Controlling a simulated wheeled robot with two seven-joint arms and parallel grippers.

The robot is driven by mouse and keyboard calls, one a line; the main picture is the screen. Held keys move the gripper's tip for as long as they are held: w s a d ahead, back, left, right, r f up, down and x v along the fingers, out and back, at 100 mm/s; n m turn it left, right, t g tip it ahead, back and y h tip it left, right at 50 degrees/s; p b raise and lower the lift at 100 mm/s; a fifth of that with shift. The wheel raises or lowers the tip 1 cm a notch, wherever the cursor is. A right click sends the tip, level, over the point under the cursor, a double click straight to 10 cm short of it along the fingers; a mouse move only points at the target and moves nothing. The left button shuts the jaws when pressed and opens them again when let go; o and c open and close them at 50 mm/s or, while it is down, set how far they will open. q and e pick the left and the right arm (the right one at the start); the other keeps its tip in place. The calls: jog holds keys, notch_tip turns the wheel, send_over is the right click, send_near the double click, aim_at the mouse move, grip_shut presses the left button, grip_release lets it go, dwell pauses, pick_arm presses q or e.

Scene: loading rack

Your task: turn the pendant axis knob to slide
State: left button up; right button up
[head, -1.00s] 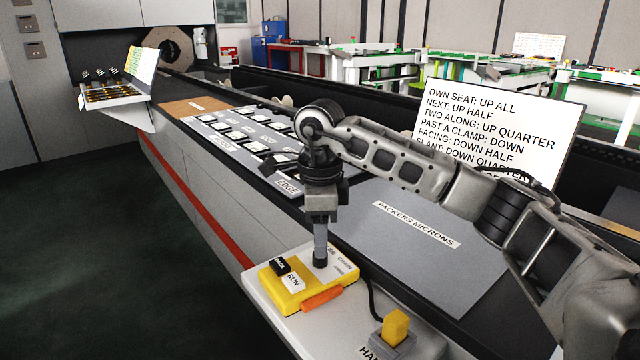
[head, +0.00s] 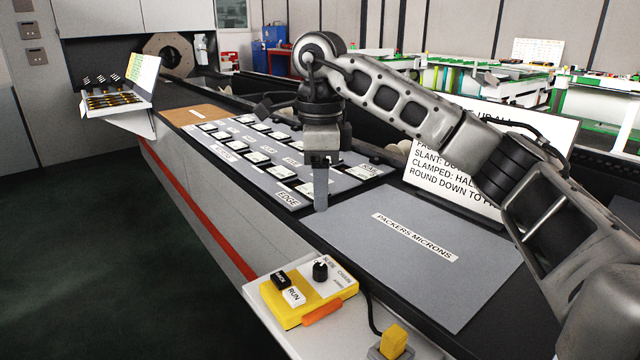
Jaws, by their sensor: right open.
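The yellow pendant (head: 290,308) sits on a light grey shelf at the lower middle. Its black axis knob (head: 320,272) stands on a white plate (head: 342,287) with small labels; SLIDE and CHAIN can be made out. I cannot tell which label the knob points to. A black BACK button, a white RUN button (head: 294,297) and an orange bar (head: 322,312) are also on the pendant. My right gripper (head: 320,205) points down, open and empty, raised clear of the knob. My left gripper is not in view.
A grey mat marked PACKERS MICRONS (head: 420,255) lies right of the pendant. A yellow block (head: 394,338) stands at the bottom. A board with several white pads (head: 262,155) lies behind my gripper. A white text sign (head: 445,170) stands partly behind my right arm.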

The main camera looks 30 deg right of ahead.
jog(key=p, duration=0.2)
jog(key=b, duration=0.1)
send_over(320, 266)
notch_tip(320, 266, down, 4)
notch_tip(320, 266, down, 11)
jog(key=shift+r+b, duration=0.15)
jog(key=shift+b, duration=0.4)
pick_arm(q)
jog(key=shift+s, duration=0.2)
pick_arm(e)
jog(key=shift+f, duration=0.6)
